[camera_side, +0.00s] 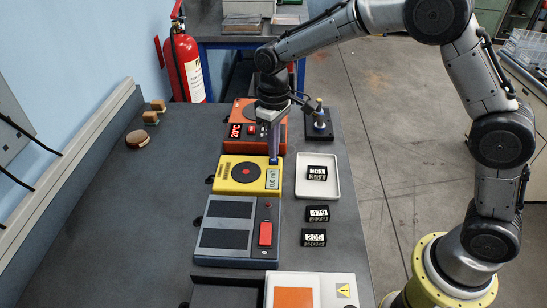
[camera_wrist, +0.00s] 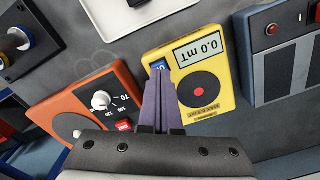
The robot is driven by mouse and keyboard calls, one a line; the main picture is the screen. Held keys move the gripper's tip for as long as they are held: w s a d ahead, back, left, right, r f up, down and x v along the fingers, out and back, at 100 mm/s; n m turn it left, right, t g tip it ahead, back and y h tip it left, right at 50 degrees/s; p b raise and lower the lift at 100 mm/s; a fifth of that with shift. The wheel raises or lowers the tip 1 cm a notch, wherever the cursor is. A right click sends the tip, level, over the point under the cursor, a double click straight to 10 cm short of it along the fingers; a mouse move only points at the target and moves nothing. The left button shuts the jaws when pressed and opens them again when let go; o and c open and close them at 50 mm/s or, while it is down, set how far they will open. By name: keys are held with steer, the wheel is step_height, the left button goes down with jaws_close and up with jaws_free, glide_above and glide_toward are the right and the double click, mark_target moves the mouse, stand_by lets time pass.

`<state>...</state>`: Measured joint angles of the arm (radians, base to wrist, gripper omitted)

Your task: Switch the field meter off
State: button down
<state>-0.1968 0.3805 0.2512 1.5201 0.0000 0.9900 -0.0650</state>
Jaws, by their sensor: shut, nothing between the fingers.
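The yellow field meter (camera_side: 234,184) lies on the bench in the middle of the side view. It has a black round dial face with a red centre, and its display (camera_wrist: 199,47) reads 0.0 mT in the wrist view. A small blue switch (camera_wrist: 161,66) sits at the meter's corner beside the display; the fingertips partly cover it. My gripper (camera_side: 274,159) is shut and empty, pointing down at that corner. In the wrist view its purple fingers (camera_wrist: 159,78) end at the switch. I cannot tell whether they touch it.
An orange hot plate (camera_wrist: 82,98) with a knob and red switch stands close beside the meter. A blue-grey device (camera_side: 221,261) with a red switch lies on its other side. A white tray (camera_side: 331,188) and black number blocks (camera_side: 318,214) lie to the right. The bench's left is mostly clear.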

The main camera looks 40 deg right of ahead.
steer(key=shift+f, duration=0.7)
stand_by(0.3)
steer(key=shift+r, duration=3.05)
